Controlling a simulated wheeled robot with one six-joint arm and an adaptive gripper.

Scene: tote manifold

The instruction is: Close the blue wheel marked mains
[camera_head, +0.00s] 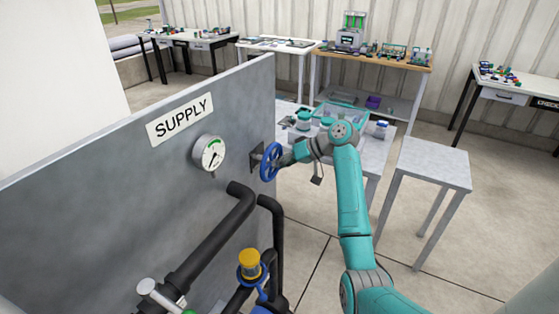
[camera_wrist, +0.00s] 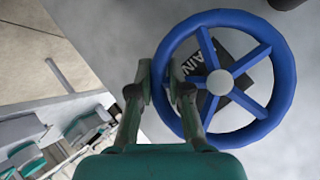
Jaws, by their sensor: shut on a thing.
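The blue wheel (camera_head: 269,162) stands out from the grey panel, to the right of the gauge. In the wrist view the blue wheel (camera_wrist: 284,65) fills the right half, with its spokes and grey hub showing. Behind it is a dark plate (camera_wrist: 222,62) with white letters, of which "AIN" can be read. My gripper (camera_head: 283,160) is at the right side of the wheel. In the wrist view my gripper (camera_wrist: 164,85) is shut on the left part of the rim, one finger on each side of it. The fingertips partly hide the rim there.
The grey panel (camera_head: 90,190) carries a SUPPLY sign (camera_head: 181,119) and a round gauge (camera_head: 208,154). Black pipes (camera_head: 215,240) and a yellow-capped fitting (camera_head: 249,264) stand below the wheel. A table with containers (camera_head: 375,155) and a grey stool (camera_head: 434,164) are at the right.

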